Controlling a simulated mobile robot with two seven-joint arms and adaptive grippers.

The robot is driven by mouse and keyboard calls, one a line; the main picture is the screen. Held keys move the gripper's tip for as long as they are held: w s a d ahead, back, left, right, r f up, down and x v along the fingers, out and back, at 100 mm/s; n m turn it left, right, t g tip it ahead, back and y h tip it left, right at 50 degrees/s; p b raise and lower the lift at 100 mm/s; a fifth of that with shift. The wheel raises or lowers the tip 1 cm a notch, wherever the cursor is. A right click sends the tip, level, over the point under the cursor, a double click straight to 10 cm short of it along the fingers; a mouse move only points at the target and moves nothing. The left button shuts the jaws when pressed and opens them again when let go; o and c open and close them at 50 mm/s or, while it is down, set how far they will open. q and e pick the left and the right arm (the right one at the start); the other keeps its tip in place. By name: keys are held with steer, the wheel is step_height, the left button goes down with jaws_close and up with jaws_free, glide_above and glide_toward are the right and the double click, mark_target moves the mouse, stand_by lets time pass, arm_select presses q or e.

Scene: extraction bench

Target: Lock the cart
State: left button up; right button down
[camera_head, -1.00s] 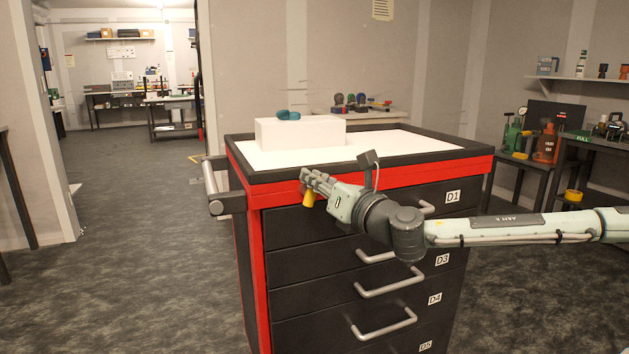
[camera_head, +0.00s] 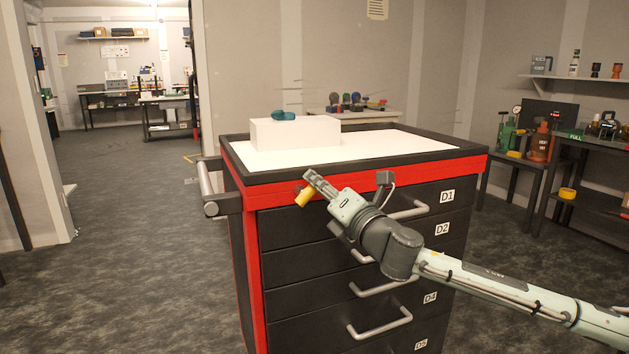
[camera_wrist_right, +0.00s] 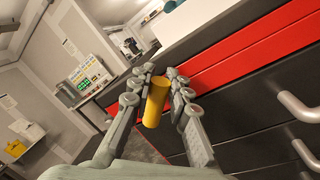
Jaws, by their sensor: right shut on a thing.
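The black and red drawer cart (camera_head: 237,175) stands in the middle of the head view, its drawers closed. My right gripper (camera_head: 308,187) is at the red band near the cart's upper left front corner. It is shut on a small yellow cylindrical piece (camera_head: 304,197), which sits tilted in front of the band. In the right wrist view, the yellow piece (camera_wrist_right: 154,103) lies between the two fingers of the gripper (camera_wrist_right: 158,88). Whether this piece is joined to the cart is hidden. My left gripper is not in view.
A white box (camera_head: 295,133) with a teal object (camera_head: 284,115) on it stands on the cart top. A push handle (camera_head: 207,188) sticks out at the cart's left. Benches with equipment stand at the right. Floor (camera_head: 130,260) to the left is clear.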

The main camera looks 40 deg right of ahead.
steer(key=m, duration=0.3)
steer(key=shift+d+f+h, duration=0.3)
steer(key=shift+f+h, duration=0.05)
steer(key=shift+h, duration=0.05)
steer(key=shift+s+f+m+h, duration=0.15)
steer(key=shift+m+h, duration=0.25)
steer(key=shift+m, duration=0.8)
steer(key=shift+d+f+m, duration=0.15)
steer(key=shift+f+m, duration=0.1)
steer(key=shift+m, duration=0.65)
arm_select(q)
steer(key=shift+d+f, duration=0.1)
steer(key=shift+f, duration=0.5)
arm_select(e)
steer(key=shift+f+m+h, duration=0.2)
steer(key=shift+m+h, duration=0.1)
steer(key=shift+m, duration=0.4)
steer(key=shift+f+m+h, duration=0.2)
steer(key=shift+m+h, duration=0.1)
steer(key=shift+m, duration=0.4)
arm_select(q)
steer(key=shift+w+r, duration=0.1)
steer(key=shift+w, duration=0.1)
arm_select(e)
steer(key=c, duration=1.4)
jaws_free()
steer(key=shift+f, duration=0.1)
steer(key=v, duration=1.2)
